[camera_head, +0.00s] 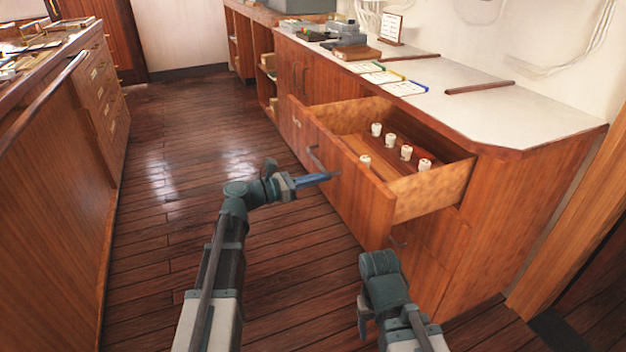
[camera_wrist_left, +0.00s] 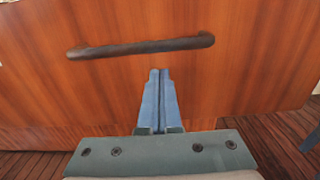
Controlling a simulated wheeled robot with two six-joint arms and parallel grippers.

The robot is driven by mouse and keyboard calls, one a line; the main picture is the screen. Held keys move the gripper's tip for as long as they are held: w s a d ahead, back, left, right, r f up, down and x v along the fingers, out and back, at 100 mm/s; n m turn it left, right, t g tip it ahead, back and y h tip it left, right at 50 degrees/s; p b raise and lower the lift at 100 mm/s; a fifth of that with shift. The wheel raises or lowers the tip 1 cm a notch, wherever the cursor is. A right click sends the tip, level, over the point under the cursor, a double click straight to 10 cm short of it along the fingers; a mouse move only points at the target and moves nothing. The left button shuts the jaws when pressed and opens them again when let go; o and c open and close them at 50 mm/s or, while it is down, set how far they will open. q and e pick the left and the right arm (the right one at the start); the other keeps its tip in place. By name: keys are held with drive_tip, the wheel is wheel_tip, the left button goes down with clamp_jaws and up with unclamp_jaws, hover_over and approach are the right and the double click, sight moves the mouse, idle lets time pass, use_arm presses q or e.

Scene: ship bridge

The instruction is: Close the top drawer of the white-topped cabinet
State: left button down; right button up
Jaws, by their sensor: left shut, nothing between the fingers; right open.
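The white-topped cabinet (camera_head: 483,102) stands on the right. Its top drawer (camera_head: 350,185) is pulled well out, and several small white containers (camera_head: 406,153) stand inside. The dark bar handle (camera_head: 315,157) is on the drawer front. It also shows in the left wrist view (camera_wrist_left: 140,47). My left gripper (camera_head: 325,178) is shut and empty, with its blue fingers pointing at the drawer front just below the handle. In the left wrist view its fingertips (camera_wrist_left: 158,73) do not overlap the handle; contact with the wood cannot be told. My right gripper (camera_head: 364,318) is low at bottom centre, open, with its fingers hardly visible.
Papers (camera_head: 403,88), a brown book (camera_head: 357,52) and grey equipment (camera_head: 348,33) lie on the cabinet top. A wooden console (camera_head: 50,170) stands along the left. The plank floor (camera_head: 180,200) between is clear. A wooden post (camera_head: 570,240) rises at the far right.

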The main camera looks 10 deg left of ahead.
sight(409, 162)
idle(0.3)
use_arm(q)
drive_tip(key=x, duration=2.9)
drive_tip(key=shift+w, duration=0.15)
drive_tip(key=shift+w+d, duration=0.25)
